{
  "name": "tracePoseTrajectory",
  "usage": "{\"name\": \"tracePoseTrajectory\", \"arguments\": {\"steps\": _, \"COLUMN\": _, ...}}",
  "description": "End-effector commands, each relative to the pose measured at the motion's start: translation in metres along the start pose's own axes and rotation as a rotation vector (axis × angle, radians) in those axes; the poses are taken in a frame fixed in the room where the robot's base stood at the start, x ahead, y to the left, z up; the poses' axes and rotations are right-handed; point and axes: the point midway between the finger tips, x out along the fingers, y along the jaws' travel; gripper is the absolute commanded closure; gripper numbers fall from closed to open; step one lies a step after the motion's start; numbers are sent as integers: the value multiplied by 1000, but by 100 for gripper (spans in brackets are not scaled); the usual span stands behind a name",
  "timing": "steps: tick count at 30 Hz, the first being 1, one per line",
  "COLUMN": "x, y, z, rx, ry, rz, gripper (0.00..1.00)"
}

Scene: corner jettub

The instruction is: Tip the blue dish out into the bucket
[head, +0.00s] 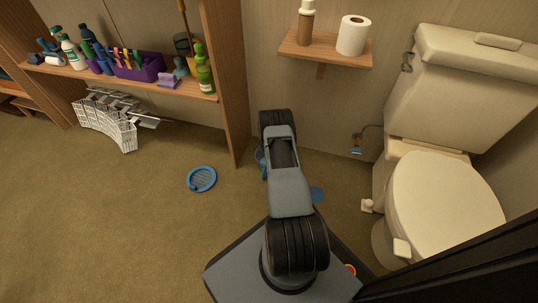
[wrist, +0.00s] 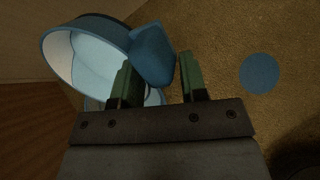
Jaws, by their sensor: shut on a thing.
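My gripper (wrist: 157,80) is shut on the blue dish (wrist: 152,52), which sits tilted between the green-padded fingers in the wrist view. The bucket (wrist: 52,62), blue outside with a pale inside, is at the upper left there. The dish overlaps the bucket's right edge in the picture; I cannot tell whether they touch. What the dish holds is not visible. In the head view my arm hides the gripper and dish, and only a blue sliver of the bucket (head: 261,161) shows left of the arm.
A flat blue disc (wrist: 260,73) lies on the floor right of the gripper. A round slotted blue thing (head: 201,179) lies left of my arm. The wooden shelf unit (head: 228,90) stands close left, the toilet (head: 440,195) right. A white rack (head: 108,122) stands at left.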

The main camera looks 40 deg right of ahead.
Motion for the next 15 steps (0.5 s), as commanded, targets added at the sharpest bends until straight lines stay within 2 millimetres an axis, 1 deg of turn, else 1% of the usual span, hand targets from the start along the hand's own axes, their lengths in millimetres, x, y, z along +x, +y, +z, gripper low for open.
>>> {"name": "tracePoseTrajectory", "arguments": {"steps": 15, "x": -2, "y": -2, "z": 1, "rx": -7, "ry": -54, "rz": -18, "gripper": 87}}
